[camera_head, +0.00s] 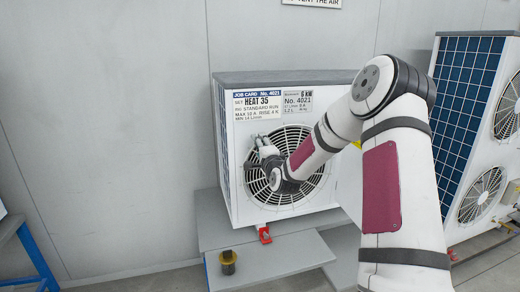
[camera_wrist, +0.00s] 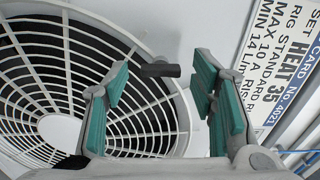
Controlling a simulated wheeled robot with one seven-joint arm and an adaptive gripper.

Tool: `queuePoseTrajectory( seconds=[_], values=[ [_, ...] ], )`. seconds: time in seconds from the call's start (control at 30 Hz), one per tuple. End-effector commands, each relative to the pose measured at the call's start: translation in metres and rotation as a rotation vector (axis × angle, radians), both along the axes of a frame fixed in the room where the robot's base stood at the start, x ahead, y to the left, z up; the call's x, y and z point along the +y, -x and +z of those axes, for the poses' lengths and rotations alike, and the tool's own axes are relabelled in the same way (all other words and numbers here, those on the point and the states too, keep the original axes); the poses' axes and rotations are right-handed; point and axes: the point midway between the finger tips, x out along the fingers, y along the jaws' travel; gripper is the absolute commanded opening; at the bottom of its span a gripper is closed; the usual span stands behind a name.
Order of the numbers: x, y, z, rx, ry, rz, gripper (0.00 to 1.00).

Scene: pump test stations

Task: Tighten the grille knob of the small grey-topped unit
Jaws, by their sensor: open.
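The small unit (camera_head: 235,150) is a white box with a grey top (camera_head: 285,77), job card labels and a round fan grille (camera_head: 318,185) on its front. My gripper (camera_head: 262,150) is at the upper left of the grille, in front of it. In the wrist view my gripper (camera_wrist: 160,88) is open, with teal pads on both fingers. A dark, stubby knob (camera_wrist: 160,70) shows between the fingertips at the grille's rim (camera_wrist: 183,110). In the head view the knob is not clearly visible behind my gripper.
A grey stand (camera_head: 270,262) holds the unit, with a dark yellow-rimmed cup (camera_head: 228,262) on its lower step. A red valve handle (camera_head: 264,234) sits below the unit. A tall two-fan unit (camera_head: 455,120) stands right; a blue frame (camera_head: 35,255) stands left.

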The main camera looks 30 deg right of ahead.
Motion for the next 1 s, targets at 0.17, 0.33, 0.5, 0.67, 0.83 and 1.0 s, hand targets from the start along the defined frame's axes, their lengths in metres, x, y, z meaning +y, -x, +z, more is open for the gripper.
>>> queuePoseTrajectory(
  seconds=[0.17,0.33,0.5,0.67,0.83,1.0],
  values=[
    [0.002,0.01,0.001,-0.001,0.001,-0.001,0.52],
    [0.011,0.038,0.0,0.002,0.0,0.0,0.52],
    [0.02,0.073,0.0,0.002,0.001,0.0,0.52],
    [0.028,0.098,0.0,0.001,0.001,0.0,0.52],
    [0.032,0.112,0.0,0.0,0.0,-0.001,0.52],
    [0.033,0.116,0.0,0.001,0.0,-0.001,0.52]
  ],
)
